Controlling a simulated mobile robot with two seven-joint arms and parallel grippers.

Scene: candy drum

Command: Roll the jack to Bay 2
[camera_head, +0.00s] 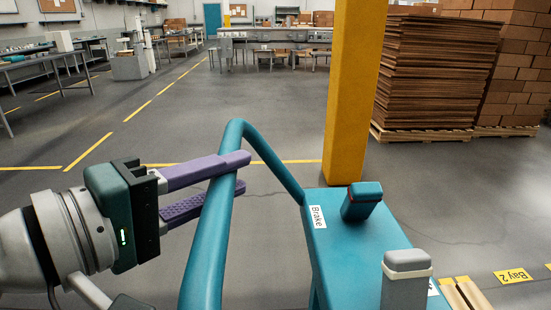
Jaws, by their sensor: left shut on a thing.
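The teal jack (360,262) stands in front of me, with a looped teal handle bar (215,225) on its left side. My left gripper (240,172) comes in from the left, its purple fingers shut around the handle bar. A "Brake" label (317,216) is on the jack's top beside a teal lever with a red mark (362,200). A grey lever (406,275) stands nearer to me. The yellow "Bay 2" floor label (513,276) lies at the lower right. My right gripper is not in view.
A yellow pillar (352,95) rises just beyond the jack. Cardboard stacks (435,75) on pallets (430,132) stand behind it at the right. Workbenches (275,37) line the back and left. Open grey floor with yellow lines (88,151) lies ahead left.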

